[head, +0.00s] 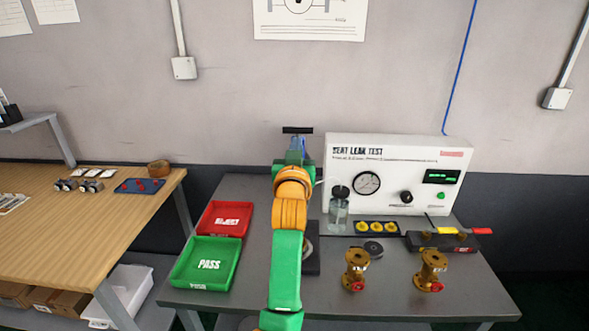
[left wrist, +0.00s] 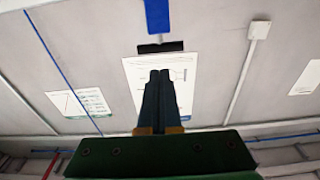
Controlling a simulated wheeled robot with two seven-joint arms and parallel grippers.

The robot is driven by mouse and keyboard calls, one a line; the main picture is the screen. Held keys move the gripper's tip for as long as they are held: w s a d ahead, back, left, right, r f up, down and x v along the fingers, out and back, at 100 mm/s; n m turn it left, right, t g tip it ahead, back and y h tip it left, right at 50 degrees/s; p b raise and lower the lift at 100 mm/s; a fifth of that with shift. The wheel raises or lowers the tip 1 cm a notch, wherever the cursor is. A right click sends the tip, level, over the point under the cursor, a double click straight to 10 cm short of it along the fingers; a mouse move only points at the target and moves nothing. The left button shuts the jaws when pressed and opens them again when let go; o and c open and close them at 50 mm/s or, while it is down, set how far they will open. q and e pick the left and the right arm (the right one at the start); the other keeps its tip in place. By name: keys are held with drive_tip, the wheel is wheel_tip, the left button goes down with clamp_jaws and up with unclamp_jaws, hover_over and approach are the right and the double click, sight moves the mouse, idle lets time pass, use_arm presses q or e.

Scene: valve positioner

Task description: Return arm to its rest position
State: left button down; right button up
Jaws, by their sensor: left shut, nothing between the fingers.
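My left arm, green and orange, reaches up over the grey table (head: 396,284) in the middle of the head view. My left gripper (head: 297,143) is raised in front of the wall, above the table and left of the white test panel. In the left wrist view its two dark fingers (left wrist: 160,74) lie together, shut with nothing between them, and point toward the wall and a white poster (left wrist: 135,86). My right gripper is not in view.
The seat leak test panel (head: 395,152) stands at the back. Two brass valves (head: 355,270) (head: 431,270) stand at the right front. A red tray (head: 240,211) and green PASS tray (head: 181,277) lie left of my arm. A wooden bench (head: 60,222) is further left.

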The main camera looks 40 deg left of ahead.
use_arm(q)
drive_tip(key=r+b+v, duration=0.1)
drive_tip(key=b+v, duration=0.1)
drive_tip(key=v, duration=0.6)
drive_tip(key=s+d+f+m+g+h, duration=0.2)
drive_tip(key=f, duration=0.6)
drive_tip(key=s+d+f+m+g+h, duration=0.2)
drive_tip(key=f+h, duration=0.1)
drive_tip(key=f, duration=0.6)
drive_tip(key=s+d+f+m+g+h, duration=0.1)
drive_tip(key=s+d+f+g+h, duration=0.1)
drive_tip(key=f, duration=0.6)
drive_tip(key=s+d+f+m+g+h, duration=0.2)
drive_tip(key=s+d+f+g, duration=0.15)
drive_tip(key=s+f, duration=0.45)
drive_tip(key=s+d+f+m+g+h, duration=0.1)
drive_tip(key=s+d+f+g, duration=0.3)
drive_tip(key=s, duration=0.7)
wheel_tip(320, 180, down, 19)
drive_tip(key=s+a, duration=0.1)
drive_tip(key=s, duration=0.2)
drive_tip(key=s+a+f+g, duration=0.2)
drive_tip(key=s+f, duration=0.6)
drive_tip(key=s, duration=0.2)
drive_tip(key=shift+s+f+m, duration=0.3)
drive_tip(key=shift+f, duration=0.05)
